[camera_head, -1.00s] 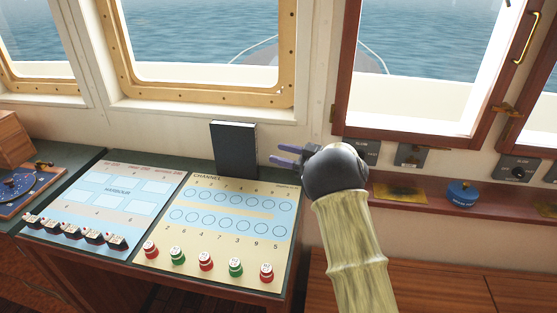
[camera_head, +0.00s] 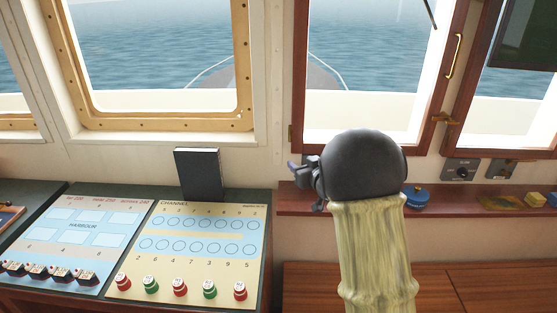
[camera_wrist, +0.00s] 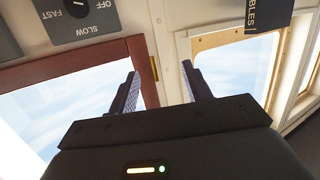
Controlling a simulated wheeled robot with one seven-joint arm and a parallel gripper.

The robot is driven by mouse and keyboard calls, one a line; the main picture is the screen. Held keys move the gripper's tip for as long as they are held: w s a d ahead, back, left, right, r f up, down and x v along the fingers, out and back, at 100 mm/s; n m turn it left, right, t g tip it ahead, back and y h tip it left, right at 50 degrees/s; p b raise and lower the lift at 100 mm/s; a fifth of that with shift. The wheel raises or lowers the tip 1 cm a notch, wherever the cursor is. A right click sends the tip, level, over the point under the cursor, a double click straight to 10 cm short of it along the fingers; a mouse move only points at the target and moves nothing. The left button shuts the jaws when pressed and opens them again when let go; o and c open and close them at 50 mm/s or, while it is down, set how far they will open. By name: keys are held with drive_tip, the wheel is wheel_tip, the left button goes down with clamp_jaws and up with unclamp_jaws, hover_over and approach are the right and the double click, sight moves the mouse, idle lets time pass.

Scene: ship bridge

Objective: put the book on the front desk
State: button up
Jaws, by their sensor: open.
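A dark upright book (camera_head: 198,174) stands at the back edge of the front desk (camera_head: 262,262), against the wall below the window. In the wrist view, a dark object (camera_wrist: 268,14) with white lettering ending in "BLES" shows at the top edge; it may be the book's spine. My gripper (camera_head: 297,170) is to the right of the upright book and apart from it, largely hidden by my own wrist. In the wrist view my gripper (camera_wrist: 160,88) has its two fingers spread, with nothing between them.
Game boards with red and green pieces (camera_head: 180,288) cover much of the desk. A wooden shelf (camera_head: 450,208) along the wall holds a blue round object (camera_head: 416,197) and a yellow block (camera_head: 535,199). Window frames rise close behind my gripper.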

drive_tip(key=s+d+f+m+g+h+p, duration=0.1)
drive_tip(key=s+d+f+m+g+h, duration=0.15)
drive_tip(key=s, duration=0.45)
drive_tip(key=s+d+f+m+g+h+p, duration=0.1)
drive_tip(key=s+d+g+h, duration=0.25)
drive_tip(key=s, duration=0.35)
drive_tip(key=s+f+g+p, duration=0.1)
drive_tip(key=s+g, duration=0.2)
drive_tip(key=s, duration=0.7)
drive_tip(key=s+a+f+g+y, duration=0.1)
drive_tip(key=s+g, duration=0.2)
drive_tip(key=s, duration=0.8)
drive_tip(key=shift+s+f+m+p, duration=0.15)
drive_tip(key=shift+f+m+p, duration=0.2)
drive_tip(key=shift+c, duration=1.1)
drive_tip(key=shift+a, duration=0.15)
drive_tip(key=shift+c, duration=0.3)
